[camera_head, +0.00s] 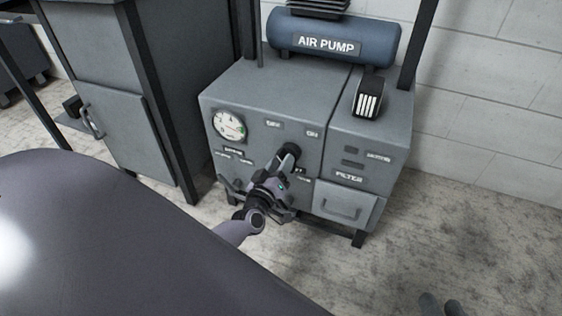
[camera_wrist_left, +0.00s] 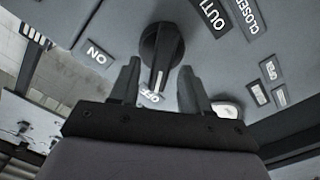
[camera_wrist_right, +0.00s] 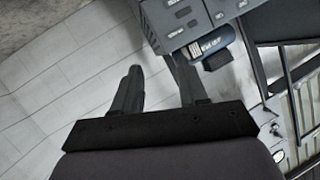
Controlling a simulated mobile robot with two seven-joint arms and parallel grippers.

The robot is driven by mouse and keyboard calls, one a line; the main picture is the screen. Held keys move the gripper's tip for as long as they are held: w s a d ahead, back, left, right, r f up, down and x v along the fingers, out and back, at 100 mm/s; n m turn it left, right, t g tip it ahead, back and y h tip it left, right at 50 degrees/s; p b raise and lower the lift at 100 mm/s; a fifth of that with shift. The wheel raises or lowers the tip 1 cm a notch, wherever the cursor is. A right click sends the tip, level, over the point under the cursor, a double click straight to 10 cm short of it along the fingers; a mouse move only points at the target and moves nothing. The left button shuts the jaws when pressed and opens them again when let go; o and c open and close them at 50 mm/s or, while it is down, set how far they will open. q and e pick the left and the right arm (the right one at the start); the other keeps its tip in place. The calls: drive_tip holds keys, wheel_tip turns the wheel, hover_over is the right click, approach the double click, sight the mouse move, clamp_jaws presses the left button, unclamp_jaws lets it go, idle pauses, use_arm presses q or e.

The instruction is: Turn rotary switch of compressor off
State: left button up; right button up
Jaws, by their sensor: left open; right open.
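The compressor (camera_head: 262,98) is a grey cabinet with a blue AIR PUMP tank (camera_head: 335,40) on top. Its black rotary switch (camera_head: 291,152) is on the front panel below the OFF and ON labels. In the left wrist view the switch (camera_wrist_left: 161,50) shows a white pointer line directed toward the OFF label (camera_wrist_left: 150,95); the ON label (camera_wrist_left: 98,54) is left of it. My left gripper (camera_wrist_left: 159,80) is open, its fingertips on either side of the switch's lower end; contact cannot be told. My right gripper (camera_wrist_right: 158,88) is open and empty, away from the panel; its tips show at the head view's bottom right (camera_head: 441,306).
A grey cabinet (camera_head: 118,120) stands to the left. The floor right of the compressor (camera_head: 470,235) is clear.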

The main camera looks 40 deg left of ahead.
use_arm(q)
drive_tip(key=p+v, duration=0.2)
drive_tip(key=v, duration=0.4)
use_arm(e)
drive_tip(key=shift+s+d+f+h, duration=0.1)
drive_tip(key=shift+s+d+h, duration=0.1)
drive_tip(key=shift+d+h, duration=0.45)
use_arm(q)
drive_tip(key=shift+s, duration=0.1)
use_arm(e)
drive_tip(key=shift+d, duration=0.1)
